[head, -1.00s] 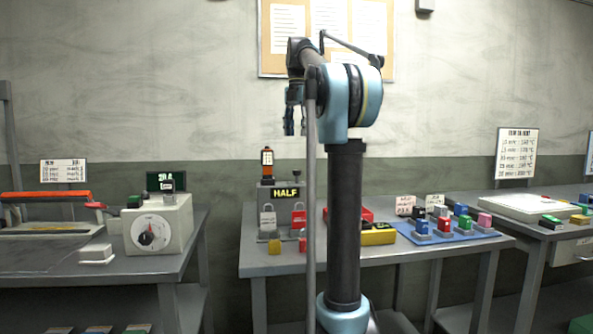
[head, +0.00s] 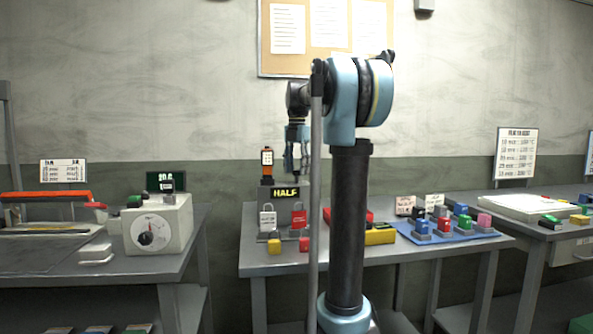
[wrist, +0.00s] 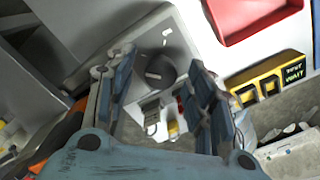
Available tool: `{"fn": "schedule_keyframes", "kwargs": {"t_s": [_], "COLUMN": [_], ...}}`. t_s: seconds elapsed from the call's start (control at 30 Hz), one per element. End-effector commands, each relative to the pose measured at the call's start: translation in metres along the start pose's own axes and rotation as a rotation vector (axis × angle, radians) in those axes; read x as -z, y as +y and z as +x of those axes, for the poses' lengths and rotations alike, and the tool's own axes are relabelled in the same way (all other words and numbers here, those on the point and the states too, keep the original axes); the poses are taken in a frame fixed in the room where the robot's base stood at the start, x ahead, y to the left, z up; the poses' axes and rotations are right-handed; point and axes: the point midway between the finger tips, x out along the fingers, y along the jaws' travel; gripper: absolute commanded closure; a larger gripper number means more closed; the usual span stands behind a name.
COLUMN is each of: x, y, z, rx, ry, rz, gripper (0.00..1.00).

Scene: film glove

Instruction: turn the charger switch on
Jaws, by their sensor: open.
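A grey box with a lit HALF sign (head: 286,193) stands at the left of the middle table; it looks like the charger. In the wrist view its grey top (wrist: 182,42) carries a round dark knob (wrist: 160,71) with a pale pointer mark, and small white marks lie around it. My gripper (head: 297,170) hangs fingers-down just above the box. In the wrist view my gripper (wrist: 165,88) is open, a finger on each side of the knob, with nothing held. The gap in height between fingertips and knob is hard to judge.
A grey padlock (head: 268,218) and a red padlock (head: 299,216) are at the box's front. A red tray (wrist: 250,12) and a yellow box (wrist: 268,78) are to the right.

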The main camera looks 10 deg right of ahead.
Motion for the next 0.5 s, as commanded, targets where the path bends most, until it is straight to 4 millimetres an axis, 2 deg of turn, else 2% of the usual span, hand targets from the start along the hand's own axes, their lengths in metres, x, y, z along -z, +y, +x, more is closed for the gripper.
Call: {"fn": "schedule_keyframes", "kwargs": {"t_s": [0.3, 0.5], "x": [-0.0002, -0.0007], "y": [-0.0002, -0.0005], "z": [0.0023, 0.0023], "rx": [0.000, 0.000], "ry": [0.000, 0.000], "rz": [0.000, 0.001], "gripper": [0.51, 0.95]}}
